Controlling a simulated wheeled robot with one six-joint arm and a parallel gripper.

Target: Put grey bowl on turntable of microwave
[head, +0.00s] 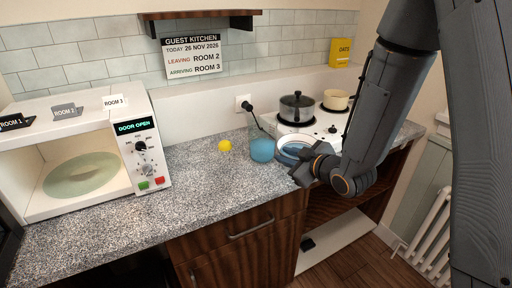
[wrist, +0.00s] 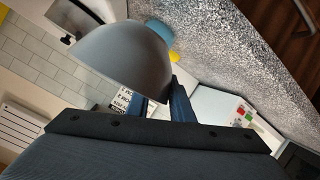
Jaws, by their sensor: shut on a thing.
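The grey bowl (wrist: 122,55) is held by its rim in my gripper (wrist: 160,103), and it is tilted in the wrist view. In the head view the bowl (head: 291,138) is partly hidden by my gripper (head: 297,156), above the counter near the hob. The microwave (head: 150,130) stands at the left with its front open and its display reading "DOOR OPEN". Its pale green round turntable (head: 82,175) lies bare inside.
A blue cup (head: 262,150) stands just left of the bowl, and a yellow ball-like thing (head: 225,146) is further left. A dark pot (head: 297,107) and a cream pot (head: 336,99) stand on the white hob. The counter (head: 205,185) before the microwave is clear.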

